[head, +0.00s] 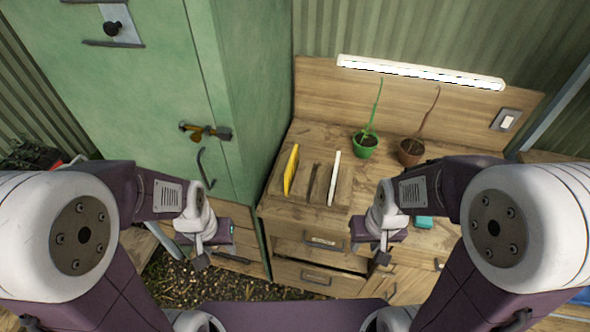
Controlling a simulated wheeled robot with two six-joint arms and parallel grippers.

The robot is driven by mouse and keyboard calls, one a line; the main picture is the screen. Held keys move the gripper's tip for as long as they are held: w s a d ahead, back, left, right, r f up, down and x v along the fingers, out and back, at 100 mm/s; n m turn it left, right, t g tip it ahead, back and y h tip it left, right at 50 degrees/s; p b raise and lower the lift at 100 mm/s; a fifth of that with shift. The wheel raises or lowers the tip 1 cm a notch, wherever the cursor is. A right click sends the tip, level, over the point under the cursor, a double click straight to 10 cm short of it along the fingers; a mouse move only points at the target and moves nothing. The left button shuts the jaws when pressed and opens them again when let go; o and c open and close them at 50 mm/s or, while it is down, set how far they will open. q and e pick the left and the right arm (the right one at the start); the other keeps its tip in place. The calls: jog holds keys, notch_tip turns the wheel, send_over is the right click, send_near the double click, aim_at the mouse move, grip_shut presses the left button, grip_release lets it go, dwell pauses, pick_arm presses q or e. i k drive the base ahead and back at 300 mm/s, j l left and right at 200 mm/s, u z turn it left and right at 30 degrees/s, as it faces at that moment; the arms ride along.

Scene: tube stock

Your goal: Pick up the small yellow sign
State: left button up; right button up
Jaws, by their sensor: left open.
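The yellow sign (290,170) is a thin, narrow yellow piece standing on edge at the left of a wooden holder on the desk. A dark strip (312,182) and a white strip (333,178) stand to its right. My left gripper (199,258) is open, in front of the green cabinet, to the left of and nearer than the sign. My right gripper (382,259) hangs in front of the desk, to the right of and nearer than the sign. Its jaws are too small to read. Neither gripper touches the sign.
A green pot (365,151) and a brown pot (411,158) with thin plants stand at the back of the desk (310,136). A teal item (424,222) lies by my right wrist. A drawer (320,277) is partly open. The green cabinet (255,90) rises at left.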

aim_at(289, 175)
jog(key=k+l+z, duration=0.4)
jog(key=l, duration=0.2)
jog(key=l+z, duration=0.35)
jog(key=l, duration=0.3)
jog(key=k+l+z, duration=0.15)
jog(key=l+z, duration=0.25)
jog(key=l, duration=0.4)
jog(key=l+z, duration=0.35)
jog(key=l, duration=0.35)
jog(key=u, duration=2.3)
jog(key=i+u, duration=0.3)
jog(key=i, duration=0.2)
jog(key=i+l+u, duration=0.15)
jog(key=i+u, duration=0.15)
jog(key=i, duration=0.15)
jog(key=i+l+u, duration=0.25)
jog(key=i, duration=0.2)
jog(key=i+l+u, duration=0.3)
jog(key=i, duration=0.15)
